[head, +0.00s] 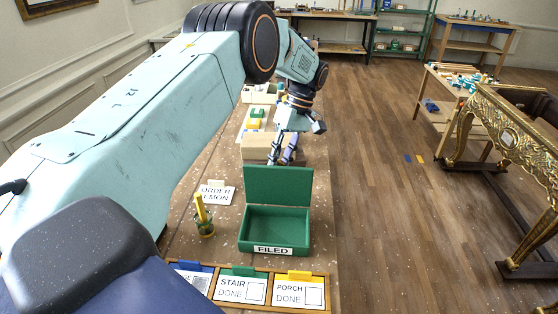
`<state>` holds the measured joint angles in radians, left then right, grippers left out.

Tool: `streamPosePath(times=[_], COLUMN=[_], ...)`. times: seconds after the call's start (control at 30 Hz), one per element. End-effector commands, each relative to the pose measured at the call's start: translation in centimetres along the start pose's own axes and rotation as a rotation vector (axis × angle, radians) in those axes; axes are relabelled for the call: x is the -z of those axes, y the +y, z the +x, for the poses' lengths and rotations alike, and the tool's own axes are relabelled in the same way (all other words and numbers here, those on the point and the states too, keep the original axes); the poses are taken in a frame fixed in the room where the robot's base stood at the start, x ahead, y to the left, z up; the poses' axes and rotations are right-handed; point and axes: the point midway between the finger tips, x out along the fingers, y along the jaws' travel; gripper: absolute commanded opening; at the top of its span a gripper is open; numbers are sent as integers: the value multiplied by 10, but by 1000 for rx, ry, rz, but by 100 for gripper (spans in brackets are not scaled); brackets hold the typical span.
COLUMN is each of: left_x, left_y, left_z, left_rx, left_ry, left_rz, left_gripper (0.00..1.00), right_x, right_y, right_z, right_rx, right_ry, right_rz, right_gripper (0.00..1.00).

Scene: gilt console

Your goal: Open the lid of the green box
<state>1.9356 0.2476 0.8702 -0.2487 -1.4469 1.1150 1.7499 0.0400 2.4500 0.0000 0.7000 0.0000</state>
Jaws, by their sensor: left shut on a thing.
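The green box (246,236) stands on the long speckled table, with a white label reading FILED on its front. Its green lid (278,187) stands about upright at the back of the box, and the inside shows empty. My left gripper (281,160) reaches down from above to the far side of the lid, at its top edge. It is shut on the lid; the raised lid partly hides the fingertips. My right gripper is out of view.
A wooden tray (327,291) with labelled cards lies in front. A cardboard-coloured block (257,148) sits behind the lid.

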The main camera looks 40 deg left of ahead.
Motion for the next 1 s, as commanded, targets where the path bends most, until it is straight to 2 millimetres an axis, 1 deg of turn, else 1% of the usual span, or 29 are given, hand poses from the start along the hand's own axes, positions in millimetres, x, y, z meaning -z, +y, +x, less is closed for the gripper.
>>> streamPosePath(times=[0.03, 0.1, 0.43, 1.0], left_x=[-3, -2, -2, -2], left_y=[3, 4, 5, 5], left_z=[9, 10, 11, 11], left_rx=[14, 26, 61, 69], left_ry=[-18, -31, -68, -76], left_rz=[5, 10, 25, 28], left_gripper=[0, 0, 0, 0], right_x=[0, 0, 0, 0], right_y=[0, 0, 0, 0], right_z=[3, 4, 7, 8], right_rx=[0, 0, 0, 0], right_ry=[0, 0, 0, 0], right_rz=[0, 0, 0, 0], right_gripper=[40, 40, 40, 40])
